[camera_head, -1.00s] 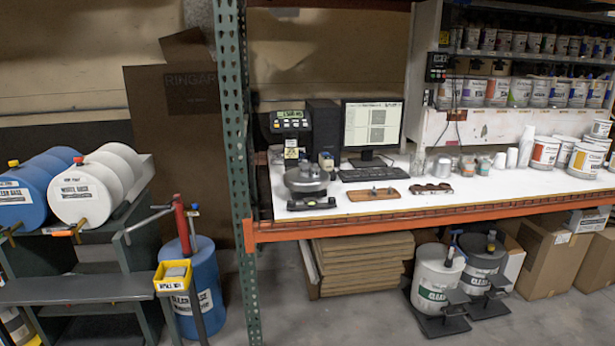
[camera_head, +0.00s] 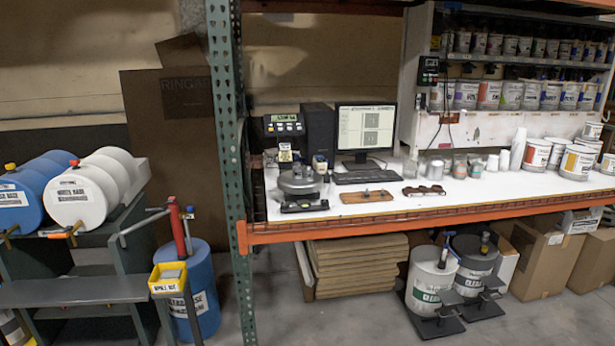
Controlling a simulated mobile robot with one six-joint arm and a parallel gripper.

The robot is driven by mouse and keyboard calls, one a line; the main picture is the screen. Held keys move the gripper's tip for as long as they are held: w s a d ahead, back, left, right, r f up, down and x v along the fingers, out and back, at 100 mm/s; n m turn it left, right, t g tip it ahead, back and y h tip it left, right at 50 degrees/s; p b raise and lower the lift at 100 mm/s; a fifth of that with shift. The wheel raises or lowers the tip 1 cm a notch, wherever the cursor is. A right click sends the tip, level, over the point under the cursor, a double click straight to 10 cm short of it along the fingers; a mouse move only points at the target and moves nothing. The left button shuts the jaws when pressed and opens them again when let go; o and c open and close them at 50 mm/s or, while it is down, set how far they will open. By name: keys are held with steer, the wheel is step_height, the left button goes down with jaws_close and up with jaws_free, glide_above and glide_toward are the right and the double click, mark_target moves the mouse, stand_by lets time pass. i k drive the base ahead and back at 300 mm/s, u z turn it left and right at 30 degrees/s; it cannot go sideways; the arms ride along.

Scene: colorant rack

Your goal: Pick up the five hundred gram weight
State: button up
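I cannot single out the five hundred gram weight with certainty at this size. A flat brown wooden board (camera_head: 355,198) with small dark pieces on it lies on the white bench top, in front of the keyboard. A second dark, low object (camera_head: 424,191) with light round spots lies to its right; its details are too small to tell. A grey scale (camera_head: 300,187) with a round top stands at the left of the bench. My gripper is not in view.
The bench top (camera_head: 460,198) has a clear front strip with an orange front beam (camera_head: 380,222). A monitor (camera_head: 364,130), keyboard (camera_head: 366,177) and several cans and cups stand behind. A green rack post (camera_head: 229,140) rises at left. Cans and boxes sit below.

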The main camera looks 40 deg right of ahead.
mark_target(309, 172)
steer(key=z, duration=0.05)
steer(key=i, duration=0.95)
steer(key=u, duration=0.05)
